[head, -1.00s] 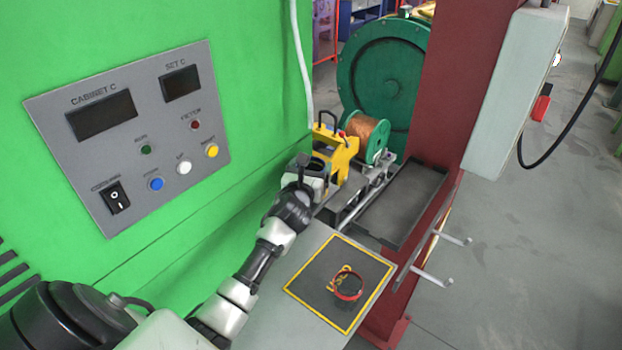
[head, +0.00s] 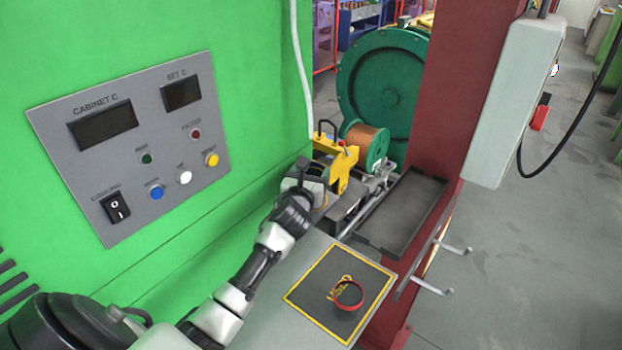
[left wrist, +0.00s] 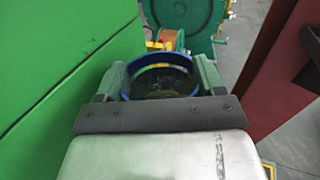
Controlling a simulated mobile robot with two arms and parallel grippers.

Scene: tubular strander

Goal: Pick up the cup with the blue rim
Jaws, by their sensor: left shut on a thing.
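The cup with the blue rim (left wrist: 162,62) is in the left wrist view, its round opening facing the camera and its inside dark. My left gripper (left wrist: 155,82) is shut on it, with one finger on each side. In the head view my left gripper (head: 312,190) is in front of the green cabinet, near the yellow bracket. The arm and wrist largely hide the cup there. My right gripper is not in view.
A red-rimmed round cup (head: 348,295) stands on a black mat with a yellow border (head: 310,302). A dark tray (head: 405,212) lies by the red column (head: 455,90). A copper spool (head: 366,140) and yellow bracket (head: 340,165) are behind the gripper. The green cabinet (head: 230,200) is close on the left.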

